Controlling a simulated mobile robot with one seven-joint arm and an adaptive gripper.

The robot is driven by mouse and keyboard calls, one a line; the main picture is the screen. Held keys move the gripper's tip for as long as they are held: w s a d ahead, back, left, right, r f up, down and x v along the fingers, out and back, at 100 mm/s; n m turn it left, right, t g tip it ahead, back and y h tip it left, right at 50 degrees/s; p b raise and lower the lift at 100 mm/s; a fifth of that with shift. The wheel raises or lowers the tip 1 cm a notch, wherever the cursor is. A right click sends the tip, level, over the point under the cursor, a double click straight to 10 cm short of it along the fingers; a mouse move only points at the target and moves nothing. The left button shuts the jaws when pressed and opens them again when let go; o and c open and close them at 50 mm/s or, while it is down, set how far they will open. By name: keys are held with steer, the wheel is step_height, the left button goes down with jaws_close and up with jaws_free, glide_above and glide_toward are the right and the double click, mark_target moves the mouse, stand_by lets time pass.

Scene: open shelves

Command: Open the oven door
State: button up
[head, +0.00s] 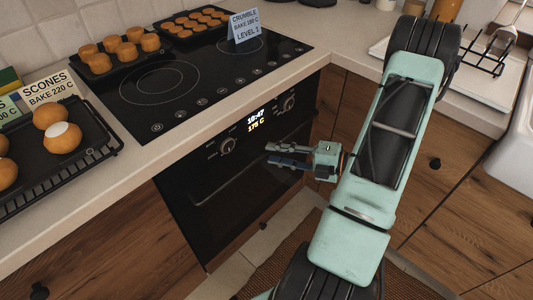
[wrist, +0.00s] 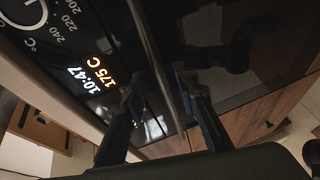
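The black built-in oven (head: 230,196) sits under the counter, and its door is closed. A thin bar handle (head: 224,183) runs across the upper part of the door; it also shows in the wrist view (wrist: 151,52). My gripper (head: 269,154) is in front of the right part of the door, near the handle's right end. In the wrist view my gripper (wrist: 155,85) has its two fingers apart, with the handle bar passing through the gap between them as seen from there. I cannot tell whether either finger touches the bar.
The oven's display (head: 257,120) reads 10:47 and 175 C, between two knobs. The black hob (head: 190,75) above holds trays of buns and a crumble sign (head: 244,26). A scones tray (head: 60,165) stands at left. Wooden cabinets flank the oven; floor in front is partly clear.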

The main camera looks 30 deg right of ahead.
mark_target(267, 152)
steer(key=shift+x, duration=1.7)
jaws_close()
